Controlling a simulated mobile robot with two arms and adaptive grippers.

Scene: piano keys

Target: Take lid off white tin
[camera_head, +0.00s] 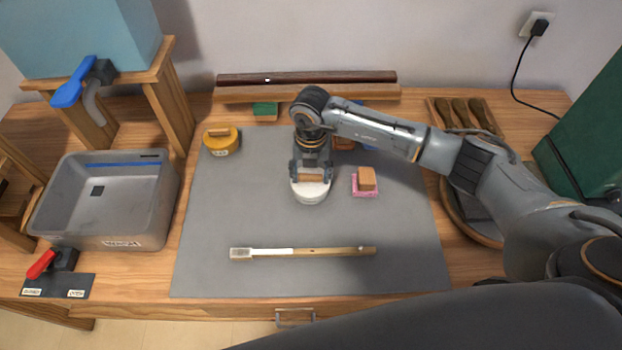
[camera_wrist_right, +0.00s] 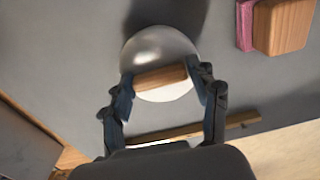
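The white tin (camera_head: 311,196) stands on the grey mat near its middle, round and pale with a wooden bar handle (camera_head: 311,177) across its lid. In the right wrist view the round lid (camera_wrist_right: 160,48) and its handle (camera_wrist_right: 160,78) lie between my fingers. My right gripper (camera_head: 311,172) comes down from above, its fingers at the two ends of the handle and seeming to touch them; it also shows in the right wrist view (camera_wrist_right: 160,80). The seam between lid and tin is hard to make out. My left gripper is not in view.
A yellow tin (camera_head: 221,142) stands at the mat's back left. A wooden block on a pink one (camera_head: 366,181) is close to the right. A brush (camera_head: 305,253) lies in front. A grey basin (camera_head: 105,205) stands left. The mat (camera_head: 235,210) is clear left of the tin.

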